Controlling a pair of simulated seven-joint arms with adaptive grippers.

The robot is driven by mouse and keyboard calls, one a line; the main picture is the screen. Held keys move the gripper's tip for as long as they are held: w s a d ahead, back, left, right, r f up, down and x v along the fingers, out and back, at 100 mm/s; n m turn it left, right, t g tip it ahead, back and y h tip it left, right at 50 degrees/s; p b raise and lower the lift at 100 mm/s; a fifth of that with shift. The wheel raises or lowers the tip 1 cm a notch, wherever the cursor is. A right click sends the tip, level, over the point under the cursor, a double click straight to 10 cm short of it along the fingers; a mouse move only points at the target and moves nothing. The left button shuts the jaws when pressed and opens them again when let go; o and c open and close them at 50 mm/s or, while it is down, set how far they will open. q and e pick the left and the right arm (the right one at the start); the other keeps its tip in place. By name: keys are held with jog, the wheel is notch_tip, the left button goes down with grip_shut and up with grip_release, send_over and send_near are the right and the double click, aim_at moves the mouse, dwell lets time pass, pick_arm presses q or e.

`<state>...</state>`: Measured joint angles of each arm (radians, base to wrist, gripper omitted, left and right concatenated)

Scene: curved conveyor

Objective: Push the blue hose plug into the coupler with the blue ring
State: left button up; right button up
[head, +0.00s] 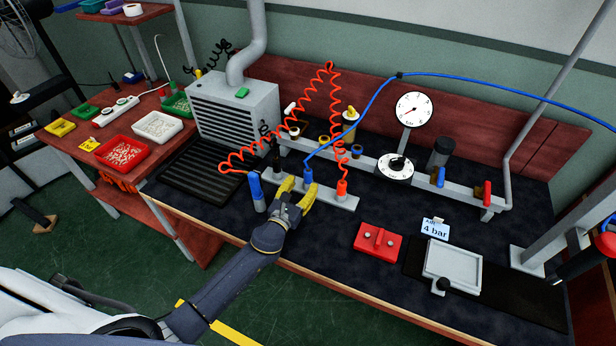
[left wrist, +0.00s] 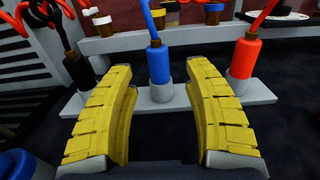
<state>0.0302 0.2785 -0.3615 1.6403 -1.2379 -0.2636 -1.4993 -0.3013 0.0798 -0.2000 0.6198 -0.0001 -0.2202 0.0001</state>
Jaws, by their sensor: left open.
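The blue hose plug (head: 308,176) stands upright in the grey holder bar (head: 325,198), its blue hose rising from the top. It also shows in the left wrist view (left wrist: 158,62), seated in a grey socket. My left gripper (head: 296,190) is open and empty. In the left wrist view its yellow fingers (left wrist: 165,110) lie left and right of the plug, with gaps on both sides; contact is not visible. My right gripper is not in view.
A black plug (left wrist: 77,70) and an orange plug (head: 342,188) flank the blue one. A blue-topped cylinder (head: 256,190) stands close left of my gripper. A gauge (head: 413,109) and red block (head: 379,241) are to the right. Dark mat before the holder is free.

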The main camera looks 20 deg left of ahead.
aim_at(306, 178)
pick_arm(q)
jog(key=shift+w+d, duration=0.2)
jog(key=shift+w, duration=2.4)
grip_shut()
